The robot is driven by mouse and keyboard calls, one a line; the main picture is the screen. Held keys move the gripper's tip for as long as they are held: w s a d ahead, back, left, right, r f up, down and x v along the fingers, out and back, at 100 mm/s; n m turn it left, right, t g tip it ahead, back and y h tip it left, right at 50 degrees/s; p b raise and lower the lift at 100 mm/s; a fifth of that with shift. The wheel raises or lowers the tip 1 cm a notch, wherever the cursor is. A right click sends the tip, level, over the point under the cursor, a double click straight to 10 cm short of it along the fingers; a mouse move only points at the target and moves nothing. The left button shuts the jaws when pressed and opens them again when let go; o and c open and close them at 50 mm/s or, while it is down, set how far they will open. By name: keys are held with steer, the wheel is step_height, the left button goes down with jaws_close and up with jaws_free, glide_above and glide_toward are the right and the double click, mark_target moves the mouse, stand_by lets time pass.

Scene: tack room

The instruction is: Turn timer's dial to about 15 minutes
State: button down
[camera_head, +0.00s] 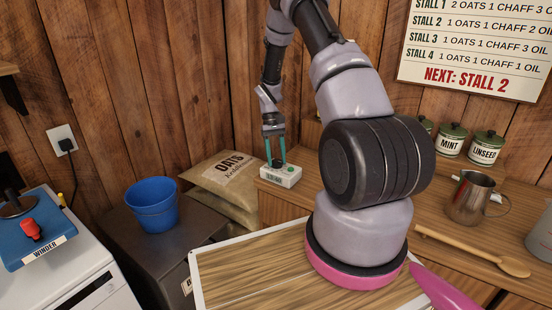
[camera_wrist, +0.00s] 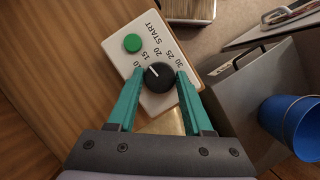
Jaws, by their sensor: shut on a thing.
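The timer (camera_head: 281,176) is a small white box on the wooden counter, below my gripper (camera_head: 274,131). In the wrist view, the timer's white face (camera_wrist: 157,107) carries a green button (camera_wrist: 132,43), the word START and numbers from 10 to 30. Its round black dial (camera_wrist: 158,77) has a white pointer line aimed up and left, roughly between the 10 and 15 marks. My gripper (camera_wrist: 158,76) has its teal fingers on either side of the dial and is shut on it. The fingers cover part of the timer's face.
An oats sack (camera_head: 226,176) lies left of the timer, and a blue bucket (camera_head: 153,205) stands farther left. A metal jug (camera_head: 470,197), a wooden spoon (camera_head: 475,251) and lidded jars (camera_head: 487,148) are at the right. The counter around the timer is fairly clear.

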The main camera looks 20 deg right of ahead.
steer(key=shift+w+m, duration=0.1)
steer(key=shift+m, duration=0.5)
steer(key=shift+d+y, duration=0.1)
steer(key=shift+y, duration=0.2)
steer(key=shift+c, duration=1.6)
jaws_free()
steer(key=shift+r, duration=0.1)
steer(key=a+v, duration=0.1)
steer(key=v, duration=0.9)
steer(key=shift+d+r, duration=0.3)
steer(key=shift+d, duration=0.2)
steer(key=shift+r, duration=0.1)
